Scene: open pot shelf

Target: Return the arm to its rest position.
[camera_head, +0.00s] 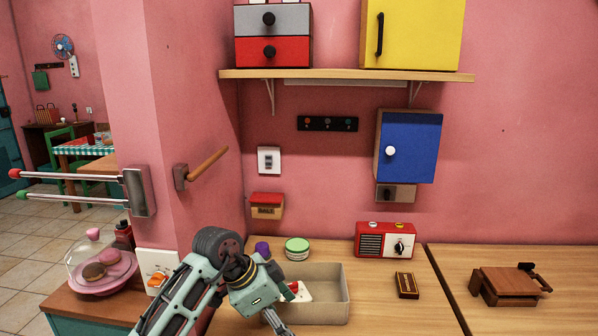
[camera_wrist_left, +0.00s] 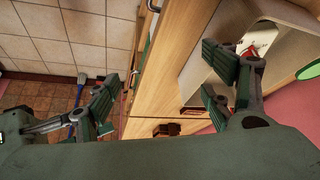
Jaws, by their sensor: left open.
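My left arm comes in from the lower left in the head view. Its gripper (camera_head: 274,318) points down at the left front side of a grey open bin (camera_head: 335,305), and its fingertips are largely cut off by the frame's bottom edge. In the left wrist view my left gripper (camera_wrist_left: 160,92) is open, its green fingers wide apart with nothing between them. The bin (camera_wrist_left: 285,14) shows beyond the right-hand finger. A white item with a red part (camera_head: 298,290) lies in the bin, partly hidden by my arm. My right gripper is not in view.
A red radio (camera_head: 385,240), a small dark box (camera_head: 406,285) and a green-lidded jar (camera_head: 297,248) stand on the counter. A wooden lever (camera_head: 207,168) and two rods (camera_head: 75,188) stick out from the wall. A blue cabinet (camera_head: 410,146) hangs under the shelf (camera_head: 345,75).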

